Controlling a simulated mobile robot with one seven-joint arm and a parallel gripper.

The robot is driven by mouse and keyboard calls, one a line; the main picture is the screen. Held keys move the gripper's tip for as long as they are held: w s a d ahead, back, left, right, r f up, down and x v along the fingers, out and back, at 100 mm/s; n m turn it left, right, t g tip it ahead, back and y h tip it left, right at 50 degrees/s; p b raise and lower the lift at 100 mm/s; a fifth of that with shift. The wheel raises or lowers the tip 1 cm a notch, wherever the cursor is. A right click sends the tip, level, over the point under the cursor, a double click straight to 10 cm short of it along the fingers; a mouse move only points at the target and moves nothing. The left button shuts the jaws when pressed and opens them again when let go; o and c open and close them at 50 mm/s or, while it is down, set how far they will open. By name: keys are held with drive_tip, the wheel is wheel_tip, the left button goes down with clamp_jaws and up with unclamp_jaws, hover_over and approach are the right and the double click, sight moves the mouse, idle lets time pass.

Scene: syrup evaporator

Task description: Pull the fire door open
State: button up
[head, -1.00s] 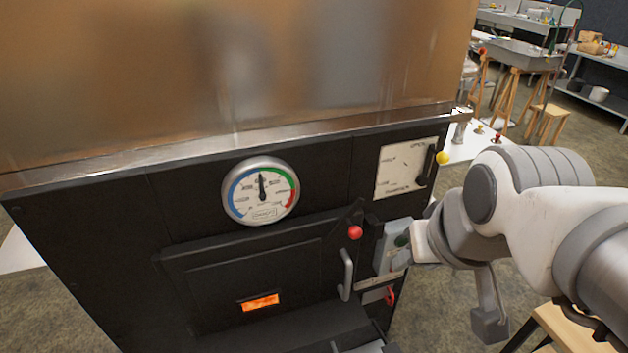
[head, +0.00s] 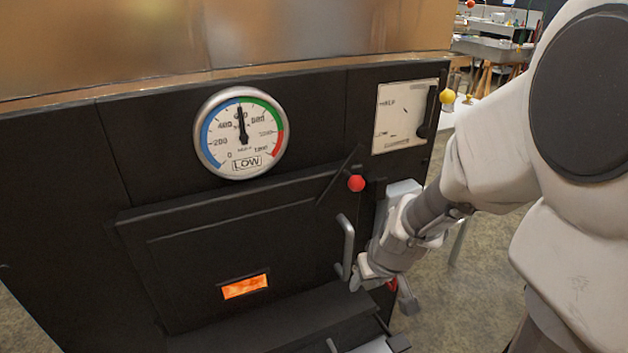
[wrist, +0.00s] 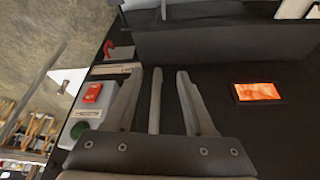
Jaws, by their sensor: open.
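The black fire door (head: 190,235) is in its frame on the front of the firebox and looks shut, with a small glowing window (head: 245,287). Its grey upright bar handle (head: 346,248) is at the door's right side. A latch bar with a red knob (head: 356,183) stands tilted above the handle. My gripper (head: 362,272) is at the handle's lower right. In the wrist view my gripper (wrist: 158,105) is open, and the handle (wrist: 155,100) shows between its two fingers. I cannot tell whether either finger touches it.
A round gauge (head: 240,133) is above the door. A damper plate with a yellow-knobbed lever (head: 447,96) is at the upper right. A switch box with red and green buttons (wrist: 88,105) is close beside my gripper. A dark ledge (head: 270,325) juts out below the door.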

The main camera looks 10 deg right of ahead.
sight(346, 249)
drive_tip(key=w, duration=0.4)
drive_tip(key=w+a, duration=0.1)
drive_tip(key=w, duration=0.7)
drive_tip(key=shift+w+a+f, duration=0.1)
drive_tip(key=shift+a+f, duration=0.05)
drive_tip(key=shift+a, duration=0.05)
drive_tip(key=shift+b+x, duration=1.1)
drive_tip(key=shift+x, duration=1.15)
drive_tip(key=shift+f, duration=0.1)
clamp_jaws()
